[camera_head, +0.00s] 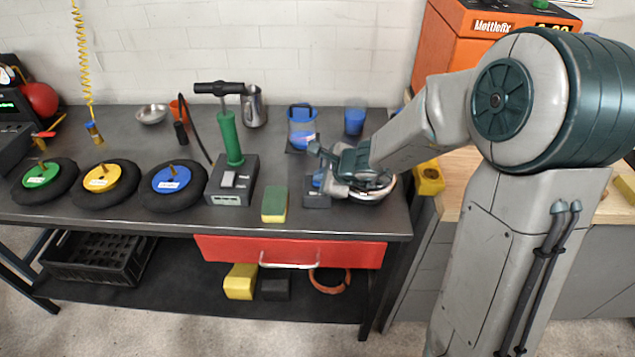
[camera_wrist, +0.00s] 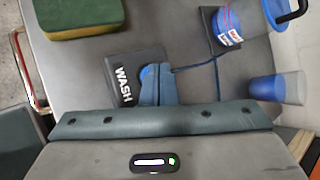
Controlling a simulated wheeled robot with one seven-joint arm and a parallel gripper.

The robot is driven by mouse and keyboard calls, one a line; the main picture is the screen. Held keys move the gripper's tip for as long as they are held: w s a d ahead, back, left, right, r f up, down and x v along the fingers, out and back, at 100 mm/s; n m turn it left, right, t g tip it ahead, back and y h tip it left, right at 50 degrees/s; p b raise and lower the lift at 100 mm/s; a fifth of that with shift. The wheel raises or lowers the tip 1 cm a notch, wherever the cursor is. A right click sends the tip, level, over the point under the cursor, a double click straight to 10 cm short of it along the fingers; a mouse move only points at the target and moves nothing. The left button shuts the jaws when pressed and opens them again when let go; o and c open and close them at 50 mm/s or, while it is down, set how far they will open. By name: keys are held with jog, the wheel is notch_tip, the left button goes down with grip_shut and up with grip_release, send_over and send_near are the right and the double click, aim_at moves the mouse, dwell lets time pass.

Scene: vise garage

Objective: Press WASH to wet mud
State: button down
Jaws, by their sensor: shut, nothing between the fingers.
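The WASH box (camera_head: 316,201) is a small dark block near the front edge of the bench. In the wrist view the box (camera_wrist: 123,92) shows white WASH lettering, and its blue button (camera_wrist: 147,72) is partly hidden by my fingers. My gripper (camera_head: 318,166) is shut and empty, with its fingertips (camera_wrist: 159,72) over or right beside the button. I cannot tell whether they touch it. I cannot make out any mud.
A green and yellow sponge (camera_head: 275,204) lies left of the box. A green pump (camera_head: 230,138) stands further left, beside several small wheels (camera_head: 172,183). A blue cup (camera_head: 355,117) and a metal pitcher (camera_head: 254,106) stand behind. A red drawer (camera_head: 225,249) is below.

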dwell(0.6)
jog(key=shift+r+p, duration=0.35)
jog(key=shift+r, duration=0.1)
notch_tip(320, 180, up, 6)
jog(key=p, duration=0.5)
dwell(0.8)
